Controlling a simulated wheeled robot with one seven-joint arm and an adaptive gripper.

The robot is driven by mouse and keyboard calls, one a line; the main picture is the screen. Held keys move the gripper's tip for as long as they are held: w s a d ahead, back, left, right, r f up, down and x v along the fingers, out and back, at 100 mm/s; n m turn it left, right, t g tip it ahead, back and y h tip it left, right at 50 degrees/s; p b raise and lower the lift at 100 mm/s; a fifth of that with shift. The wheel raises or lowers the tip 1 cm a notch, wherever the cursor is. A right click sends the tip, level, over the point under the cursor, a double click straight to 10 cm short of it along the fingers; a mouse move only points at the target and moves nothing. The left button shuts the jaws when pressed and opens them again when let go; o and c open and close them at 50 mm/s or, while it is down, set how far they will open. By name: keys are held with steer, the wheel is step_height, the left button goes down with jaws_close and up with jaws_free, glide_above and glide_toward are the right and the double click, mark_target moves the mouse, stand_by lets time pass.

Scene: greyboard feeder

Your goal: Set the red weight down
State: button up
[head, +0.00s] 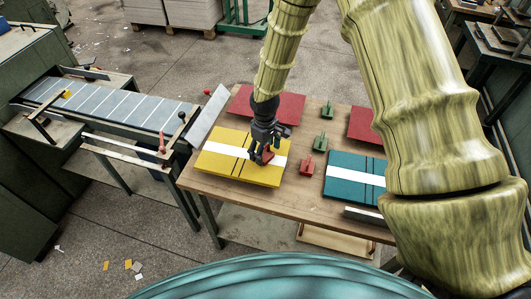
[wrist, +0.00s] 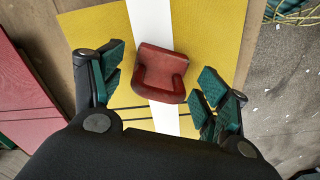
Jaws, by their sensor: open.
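The red weight (wrist: 160,72) rests on the white stripe of the yellow board (wrist: 220,40) in the wrist view. In the head view the red weight (head: 266,156) shows just below my gripper (head: 262,152), on the yellow board (head: 222,172). My gripper (wrist: 158,92) is open, with its two green-padded fingers apart on either side of the weight. Both fingers look clear of it. From above I cannot tell the height of the fingers over the board.
The wooden table (head: 210,190) also carries red boards (head: 280,106), a teal board (head: 350,172), another red weight (head: 307,167) and green weights (head: 320,141). A feeder with a grey striped bed (head: 110,105) stands to the left.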

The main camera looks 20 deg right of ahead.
mark_target(265, 146)
steer(key=shift+r+b, duration=1.85)
steer(key=shift+r, duration=3.5)
